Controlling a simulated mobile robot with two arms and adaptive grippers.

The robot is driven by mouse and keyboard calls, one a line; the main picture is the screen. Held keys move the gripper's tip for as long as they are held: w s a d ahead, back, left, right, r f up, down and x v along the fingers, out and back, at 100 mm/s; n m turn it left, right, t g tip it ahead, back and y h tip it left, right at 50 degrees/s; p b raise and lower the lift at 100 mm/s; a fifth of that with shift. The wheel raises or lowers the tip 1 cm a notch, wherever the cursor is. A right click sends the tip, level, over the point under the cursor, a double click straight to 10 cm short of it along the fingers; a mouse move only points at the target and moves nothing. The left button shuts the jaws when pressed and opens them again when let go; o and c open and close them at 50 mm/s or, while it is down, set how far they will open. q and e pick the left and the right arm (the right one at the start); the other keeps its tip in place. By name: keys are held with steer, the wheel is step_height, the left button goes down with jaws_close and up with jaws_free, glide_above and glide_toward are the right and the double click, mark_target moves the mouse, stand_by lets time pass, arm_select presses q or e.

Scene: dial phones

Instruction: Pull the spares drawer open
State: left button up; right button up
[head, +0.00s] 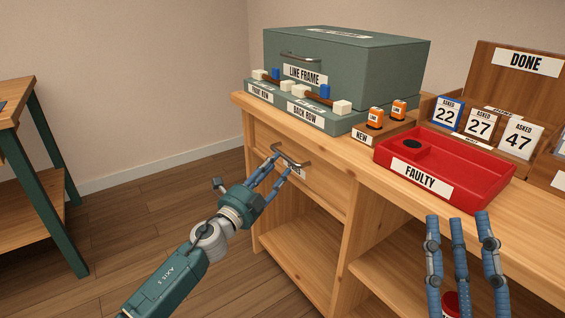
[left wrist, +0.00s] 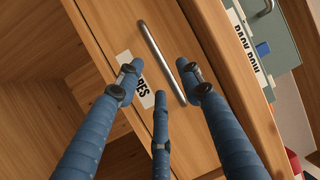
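The spares drawer (head: 328,186) is in the wooden bench, below the top at its left end. Its front looks flush with the bench. Its metal bar handle (head: 291,157) also shows in the left wrist view (left wrist: 160,60). My right gripper (head: 458,216) is at the lower right, fingers apart and pointing up.
A green LINE FRAME case (head: 345,65) stands on the bench top. A red FAULTY tray (head: 470,185) and orange pieces (head: 375,118) sit further right. A small red object (head: 450,303) shows behind my right fingers. The floor (head: 130,235) before the drawer is clear.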

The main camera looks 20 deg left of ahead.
arm_select(q)
steer(key=shift+x, duration=1.95)
arm_select(e)
steer(key=shift+s+d+r+t+y, duration=0.15)
steer(key=shift+s+r+t+y, duration=0.25)
steer(key=shift+s+r+t, duration=0.55)
steer(key=shift+s+r+g, duration=0.15)
steer(key=shift+s+g, duration=0.1)
arm_select(q)
steer(key=shift+f, duration=0.1)
jaws_close()
